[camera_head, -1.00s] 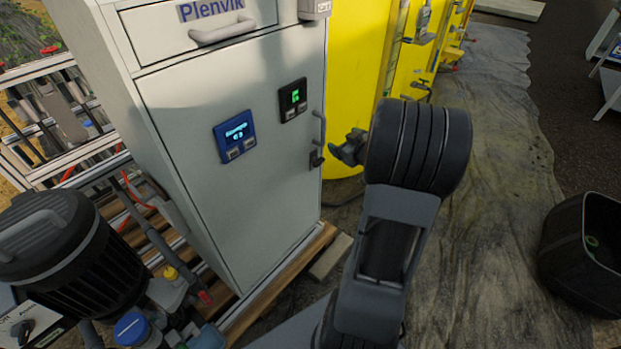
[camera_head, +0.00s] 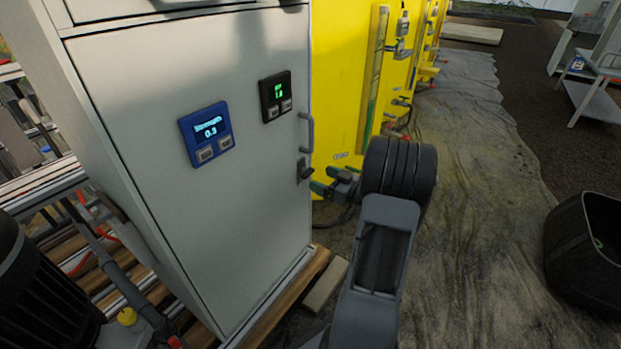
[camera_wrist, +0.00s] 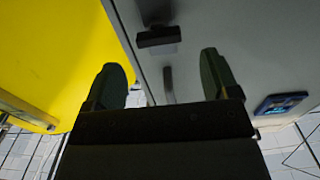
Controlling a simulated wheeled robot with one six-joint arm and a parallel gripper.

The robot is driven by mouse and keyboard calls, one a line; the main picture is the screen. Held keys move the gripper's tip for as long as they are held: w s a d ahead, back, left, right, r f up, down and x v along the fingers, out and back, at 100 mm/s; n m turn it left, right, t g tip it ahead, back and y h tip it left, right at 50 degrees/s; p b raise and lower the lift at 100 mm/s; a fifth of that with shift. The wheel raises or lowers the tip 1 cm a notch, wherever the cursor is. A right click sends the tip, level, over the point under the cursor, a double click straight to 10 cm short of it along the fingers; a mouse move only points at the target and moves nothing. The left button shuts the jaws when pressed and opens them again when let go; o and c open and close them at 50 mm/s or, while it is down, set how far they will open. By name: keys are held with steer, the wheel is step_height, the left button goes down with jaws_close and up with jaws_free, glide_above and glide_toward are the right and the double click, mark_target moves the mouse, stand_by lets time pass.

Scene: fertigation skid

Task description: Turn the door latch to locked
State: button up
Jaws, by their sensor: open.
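The grey cabinet door (camera_head: 205,230) stands shut. Its small dark latch (camera_head: 304,172) sits near the right edge, below a vertical grey handle (camera_head: 307,132). My gripper (camera_head: 323,180) is just right of the latch, beside the door edge, with green fingertips pointing at the cabinet. In the wrist view the latch (camera_wrist: 158,38) appears as a dark bar ahead, between and beyond the two spread fingers of my gripper (camera_wrist: 165,80). The fingers are open and empty, and I see no clear contact with the latch. Whether the latch is locked I cannot tell.
A blue display (camera_head: 206,133) and a black display (camera_head: 276,96) are on the door. A yellow tank (camera_head: 343,70) stands right behind the cabinet. A black bin (camera_head: 583,250) stands at far right. The tarp floor (camera_head: 475,190) between is mostly clear.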

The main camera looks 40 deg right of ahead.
mark_target(310, 173)
steer(key=shift+b+x, duration=0.7)
steer(key=shift+x, duration=2)
steer(key=shift+c, duration=0.2)
steer(key=c, duration=0.9)
